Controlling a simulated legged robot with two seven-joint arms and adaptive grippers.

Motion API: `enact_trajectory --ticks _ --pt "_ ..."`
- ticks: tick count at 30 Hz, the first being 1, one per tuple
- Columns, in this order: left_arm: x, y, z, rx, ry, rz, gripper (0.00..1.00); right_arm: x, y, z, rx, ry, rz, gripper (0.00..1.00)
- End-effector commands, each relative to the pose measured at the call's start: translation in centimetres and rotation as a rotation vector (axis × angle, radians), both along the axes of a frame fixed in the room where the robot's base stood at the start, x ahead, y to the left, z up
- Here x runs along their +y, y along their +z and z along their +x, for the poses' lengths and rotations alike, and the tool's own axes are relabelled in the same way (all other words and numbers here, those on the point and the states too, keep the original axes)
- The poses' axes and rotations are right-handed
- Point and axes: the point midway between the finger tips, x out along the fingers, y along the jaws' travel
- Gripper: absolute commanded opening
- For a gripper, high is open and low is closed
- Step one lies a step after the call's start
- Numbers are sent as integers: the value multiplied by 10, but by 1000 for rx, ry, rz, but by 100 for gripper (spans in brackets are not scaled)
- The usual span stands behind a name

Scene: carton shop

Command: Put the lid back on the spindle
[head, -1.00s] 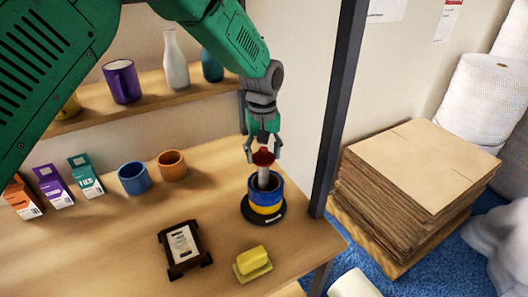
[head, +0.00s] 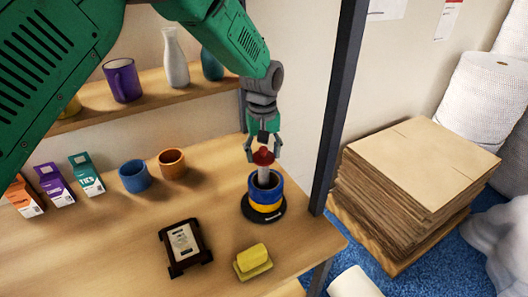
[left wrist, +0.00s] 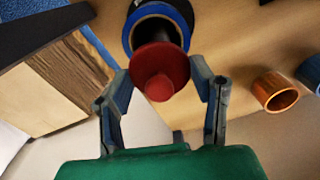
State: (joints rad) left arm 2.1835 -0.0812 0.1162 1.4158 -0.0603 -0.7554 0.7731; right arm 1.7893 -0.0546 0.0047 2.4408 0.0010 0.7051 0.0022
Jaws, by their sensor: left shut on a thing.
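The spindle's pale post (head: 263,175) stands upright on a round black base (head: 263,216) near the table's right side. Blue and yellow rings (head: 265,200) surround its lower part. The red lid (head: 263,157) is at the post's top; I cannot tell whether it touches. My left gripper (head: 263,151) is above the spindle, pointing down, shut on the lid. In the left wrist view, the lid (left wrist: 160,70) shows between the fingers and hides most of the post; the blue ring (left wrist: 135,25) shows behind it. My right gripper is not in view.
A dark-framed device (head: 184,246) and a yellow butter-like block on a dish (head: 252,259) lie in front. An orange mug (head: 172,163), a blue mug (head: 135,177) and small cartons (head: 86,174) stand left. A dark upright post (head: 340,110) rises close to the spindle's right.

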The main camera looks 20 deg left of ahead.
Motion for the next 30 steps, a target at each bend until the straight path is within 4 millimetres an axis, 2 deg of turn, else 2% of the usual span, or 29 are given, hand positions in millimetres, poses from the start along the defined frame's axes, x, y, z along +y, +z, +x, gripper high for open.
enact_trajectory --ticks 28,29,30 --pt "0 -1 0 0 0 0 30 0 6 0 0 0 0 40" --pt "0 -1 0 0 0 0 60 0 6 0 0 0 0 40" --pt "0 -1 0 0 0 0 74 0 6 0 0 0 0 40"
